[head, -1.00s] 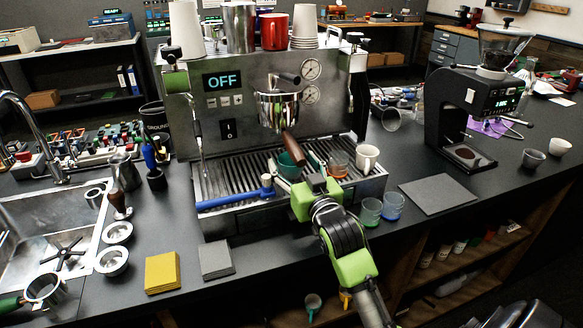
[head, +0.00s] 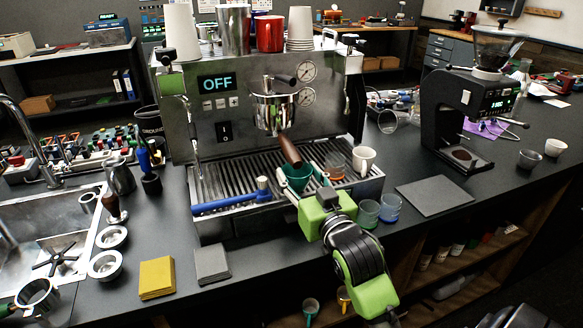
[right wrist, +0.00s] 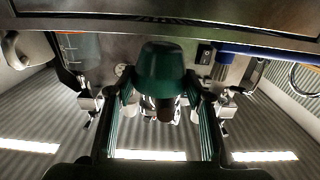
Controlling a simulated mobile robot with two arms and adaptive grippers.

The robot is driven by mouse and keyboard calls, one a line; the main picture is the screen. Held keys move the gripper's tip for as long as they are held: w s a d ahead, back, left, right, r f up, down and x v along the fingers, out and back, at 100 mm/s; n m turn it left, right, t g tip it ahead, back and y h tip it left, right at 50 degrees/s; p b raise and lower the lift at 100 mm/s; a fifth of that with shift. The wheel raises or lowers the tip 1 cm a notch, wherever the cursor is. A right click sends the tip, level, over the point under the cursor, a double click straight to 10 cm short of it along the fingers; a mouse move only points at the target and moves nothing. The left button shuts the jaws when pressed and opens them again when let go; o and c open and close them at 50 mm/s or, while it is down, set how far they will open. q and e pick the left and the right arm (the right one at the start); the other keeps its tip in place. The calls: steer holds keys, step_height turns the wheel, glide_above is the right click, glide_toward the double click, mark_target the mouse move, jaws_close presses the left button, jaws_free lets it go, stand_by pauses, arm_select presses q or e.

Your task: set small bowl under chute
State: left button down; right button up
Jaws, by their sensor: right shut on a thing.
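A small dark-green bowl (head: 297,181) is between the fingers of my right gripper (head: 300,188), at the front of the espresso machine's drip tray. The right wrist view also shows the green bowl (right wrist: 162,72), with a finger on each side of it. My right gripper is shut on it. I cannot tell whether its base touches the tray. Two other small bowls, one grey (head: 530,159) and one white (head: 555,147), stand right of the black grinder (head: 470,105). The grinder's chute is hard to make out. My left gripper is not in view.
The drip tray (head: 225,170) also carries a blue-handled tool (head: 230,203), an orange-tinted glass (head: 335,165) and a white cup (head: 365,161). A grey mat (head: 433,195) lies clear before the grinder.

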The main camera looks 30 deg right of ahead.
steer(key=v, duration=0.5)
steer(key=shift+s+a+f, duration=0.1)
steer(key=p, duration=0.6)
glide_toward(302, 180)
steer(key=w+a+f+n+y, duration=0.2)
steer(key=a+y, duration=0.2)
steer(key=a, duration=1)
steer(key=s+f, duration=0.3)
steer(key=s, duration=0.4)
steer(key=shift+s+n, duration=0.3)
steer(key=shift+s, duration=0.05)
